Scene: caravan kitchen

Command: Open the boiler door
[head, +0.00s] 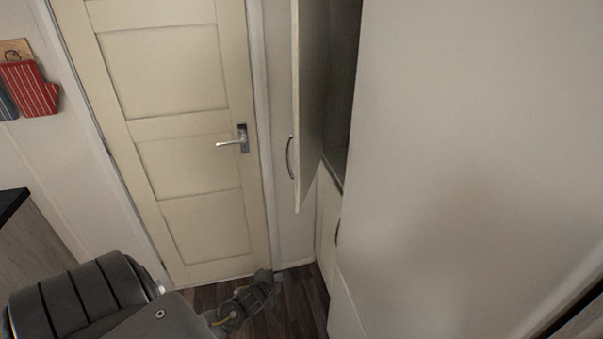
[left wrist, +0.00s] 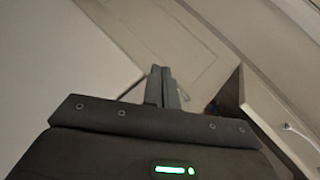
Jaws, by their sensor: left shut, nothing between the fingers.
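The boiler door, which I take to be the tall cream cupboard door (head: 311,100) in the head view, stands swung out from its cabinet. A curved dark handle (head: 290,157) is on its outer face near the lower edge. A dark opening (head: 343,80) shows behind it. My left gripper (head: 268,277) is low in the head view, below the door's bottom edge in the picture and apart from the handle. In the left wrist view its fingers (left wrist: 166,86) are together, with nothing between them. My right gripper is in neither view.
A closed cream room door (head: 190,150) with a metal lever (head: 235,141) stands behind. A large pale panel (head: 470,150) fills the right. Some wooden floor (head: 300,290) is bare.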

